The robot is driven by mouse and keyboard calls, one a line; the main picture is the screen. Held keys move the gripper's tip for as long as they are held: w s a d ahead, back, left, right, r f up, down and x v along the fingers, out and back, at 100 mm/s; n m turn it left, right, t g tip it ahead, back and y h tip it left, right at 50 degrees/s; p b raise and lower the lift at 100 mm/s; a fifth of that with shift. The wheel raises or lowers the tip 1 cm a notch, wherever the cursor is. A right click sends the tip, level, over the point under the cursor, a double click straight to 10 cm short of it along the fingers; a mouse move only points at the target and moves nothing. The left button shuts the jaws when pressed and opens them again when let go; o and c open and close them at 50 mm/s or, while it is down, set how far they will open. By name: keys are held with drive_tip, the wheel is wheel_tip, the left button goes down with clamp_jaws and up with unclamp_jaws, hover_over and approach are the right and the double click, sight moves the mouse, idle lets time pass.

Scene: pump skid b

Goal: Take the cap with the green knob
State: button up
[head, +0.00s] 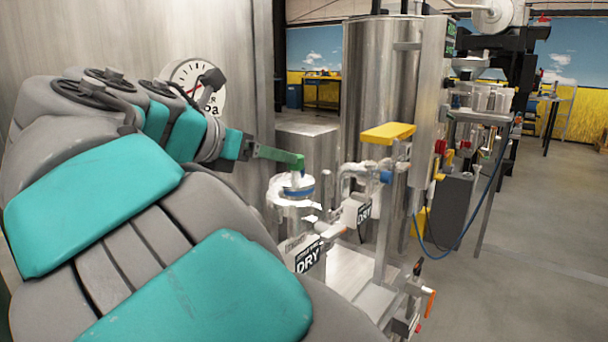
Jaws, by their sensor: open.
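My gripper (288,159) reaches in from the left at the end of my grey and teal arm. A green bar-shaped part extends from its dark wrist end and bends down at the tip. I cannot tell whether the green tip is all gripper or partly the knob of the cap. Right below it stands a pale round fitting (292,198) with a blue ring (298,191) near its top. The gripper is open, and nothing is seen clearly held. A cap with a green knob cannot be made out separately; the tip may hide it.
A yellow plate (388,133) on the skid frame stands right of the fitting, with a blue-ended pipe (384,177) below it. A pressure gauge (197,82) is behind my arm. A tall steel tank (378,85) rises behind. Open floor (500,285) lies to the right.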

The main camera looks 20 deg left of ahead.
sight(296, 170)
drive_tip(key=x, duration=0.5)
drive_tip(key=shift+w+d+f, duration=0.15)
drive_tip(key=shift+d+f, duration=0.15)
drive_tip(key=shift+d, duration=0.15)
drive_tip(key=shift+w+d+f, duration=0.15)
drive_tip(key=shift+w, duration=0.35)
clamp_jaws()
